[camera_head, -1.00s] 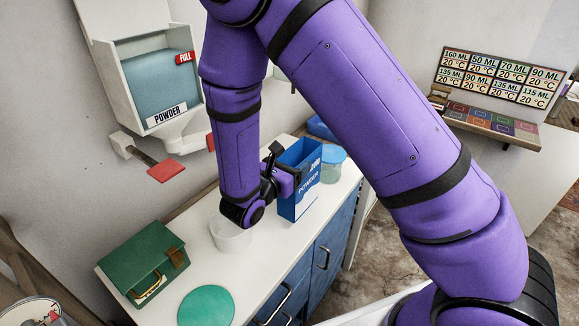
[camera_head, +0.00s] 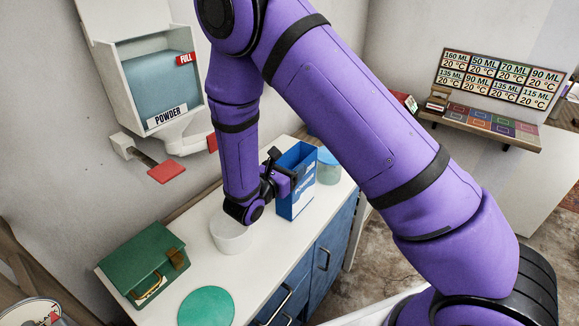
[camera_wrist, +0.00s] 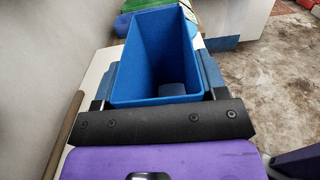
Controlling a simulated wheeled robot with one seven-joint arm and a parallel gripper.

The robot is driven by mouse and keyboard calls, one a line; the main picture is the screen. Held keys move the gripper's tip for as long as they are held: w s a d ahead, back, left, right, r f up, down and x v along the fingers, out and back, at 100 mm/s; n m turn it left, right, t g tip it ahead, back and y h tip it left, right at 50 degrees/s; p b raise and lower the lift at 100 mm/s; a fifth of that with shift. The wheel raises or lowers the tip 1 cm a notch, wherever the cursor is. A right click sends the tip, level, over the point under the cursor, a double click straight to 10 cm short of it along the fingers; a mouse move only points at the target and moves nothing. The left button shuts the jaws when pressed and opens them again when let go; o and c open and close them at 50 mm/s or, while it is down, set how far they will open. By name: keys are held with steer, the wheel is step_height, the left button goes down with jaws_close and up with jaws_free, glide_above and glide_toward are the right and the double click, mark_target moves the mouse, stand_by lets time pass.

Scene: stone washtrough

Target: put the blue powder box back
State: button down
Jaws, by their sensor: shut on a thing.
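The blue powder box (camera_head: 296,200) is upright and open-topped, with white lettering on its side, over the right part of the white counter. My gripper (camera_head: 284,183) is shut on it from the left side. In the wrist view the blue box (camera_wrist: 158,62) sits between my two fingers. Its inside looks mostly empty, with a lighter blue patch low down. I cannot tell whether its base touches the counter.
A round tub with a teal lid (camera_head: 329,168) stands just behind the box. A green case (camera_head: 145,262) and a green disc (camera_head: 206,307) lie on the left part of the counter (camera_head: 262,268). A powder dispenser (camera_head: 160,85) hangs on the wall.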

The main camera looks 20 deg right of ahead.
steer(key=shift+f, duration=0.1)
steer(key=shift+c, duration=0.8)
jaws_free()
